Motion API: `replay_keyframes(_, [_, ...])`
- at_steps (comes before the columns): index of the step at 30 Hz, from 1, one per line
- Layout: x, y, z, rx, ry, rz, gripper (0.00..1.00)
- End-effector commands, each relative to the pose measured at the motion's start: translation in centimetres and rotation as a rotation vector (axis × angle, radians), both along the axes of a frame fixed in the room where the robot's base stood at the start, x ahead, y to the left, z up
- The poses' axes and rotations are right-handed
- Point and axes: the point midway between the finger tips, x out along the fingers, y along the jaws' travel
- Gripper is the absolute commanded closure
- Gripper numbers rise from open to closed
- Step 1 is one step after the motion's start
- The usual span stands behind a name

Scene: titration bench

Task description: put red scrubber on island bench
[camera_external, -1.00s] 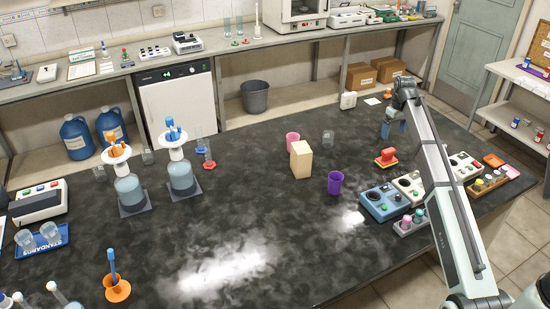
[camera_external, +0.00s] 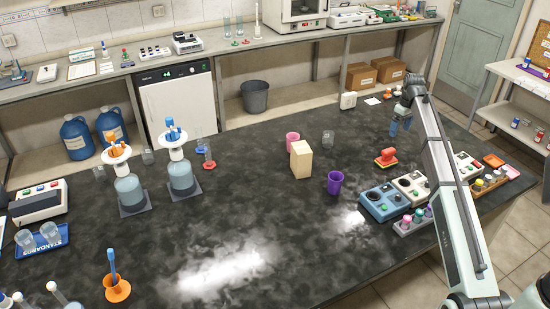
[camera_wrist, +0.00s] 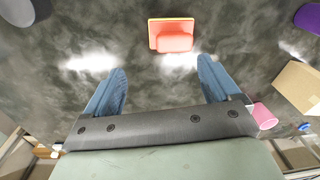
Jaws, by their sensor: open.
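The red scrubber (camera_external: 386,155) sits on the dark top of the island bench (camera_external: 270,205), right of the purple cup. It has a red block on a flat orange base. In the wrist view the scrubber (camera_wrist: 172,36) lies beyond my fingertips, near the top middle, apart from them. My gripper (camera_external: 400,127) is open, above the bench just behind and slightly right of the scrubber. In the wrist view my gripper (camera_wrist: 162,74) shows two blue fingers spread apart with nothing between them.
A purple cup (camera_external: 335,183), a tan block (camera_external: 301,160) and a pink cup (camera_external: 292,139) stand left of the scrubber. Blue and cream control boxes (camera_external: 384,201) are in front and right. The bench's front middle is clear.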

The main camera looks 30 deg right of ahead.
Motion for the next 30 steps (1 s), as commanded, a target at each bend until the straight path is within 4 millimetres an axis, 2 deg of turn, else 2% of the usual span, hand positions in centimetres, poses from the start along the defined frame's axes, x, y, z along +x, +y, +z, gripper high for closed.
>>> replay_keyframes(8, [0.3,0.4,0.1,0.029,-0.026,0.38,0.11])
replay_keyframes(21, [0.2,1.2,0.2,0.057,-0.095,1.168,0.11])
replay_keyframes(25, [0.2,1.2,0.2,0.056,-0.106,1.309,0.11])
replay_keyframes(30, [0.2,1.2,0.0,0.054,-0.113,1.393,0.11])
